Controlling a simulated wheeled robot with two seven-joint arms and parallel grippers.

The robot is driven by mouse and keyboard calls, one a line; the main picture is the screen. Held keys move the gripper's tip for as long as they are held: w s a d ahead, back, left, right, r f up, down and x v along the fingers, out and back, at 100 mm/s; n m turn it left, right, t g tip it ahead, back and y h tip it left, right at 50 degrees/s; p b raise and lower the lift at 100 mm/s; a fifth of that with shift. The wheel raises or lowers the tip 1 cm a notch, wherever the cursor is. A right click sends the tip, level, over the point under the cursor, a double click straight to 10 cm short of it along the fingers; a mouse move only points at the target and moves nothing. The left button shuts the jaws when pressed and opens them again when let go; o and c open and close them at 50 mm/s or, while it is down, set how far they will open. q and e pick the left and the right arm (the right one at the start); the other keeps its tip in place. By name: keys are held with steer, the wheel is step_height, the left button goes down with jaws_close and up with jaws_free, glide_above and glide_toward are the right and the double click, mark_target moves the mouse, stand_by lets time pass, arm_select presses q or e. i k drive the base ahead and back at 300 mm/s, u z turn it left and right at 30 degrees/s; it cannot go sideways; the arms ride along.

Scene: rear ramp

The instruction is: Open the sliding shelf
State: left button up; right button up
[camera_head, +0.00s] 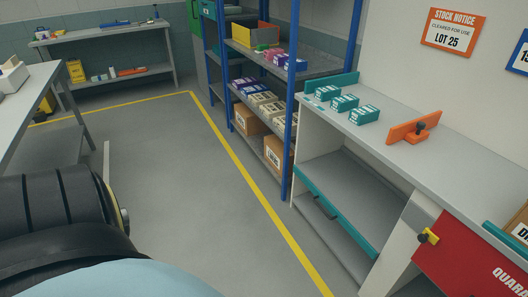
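The sliding shelf (350,187) is a grey board with a teal front edge, low in the open white cabinet under the counter at the right. A dark handle (324,208) sits on its front edge. The front edge looks about level with the cabinet's front, and the visible top of the shelf is bare. Neither of my grippers shows in the head view, so nothing is seen touching the handle.
The counter (390,158) above holds several teal boxes (345,103) and an orange fixture (413,128). A blue-post rack (290,130) stands beyond. Grey floor (190,200) before the cabinet is clear, crossed by a yellow line.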

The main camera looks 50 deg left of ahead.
mark_target(352, 193)
steer(key=u, duration=0.35)
steer(key=i, duration=0.2)
steer(key=u, duration=0.4)
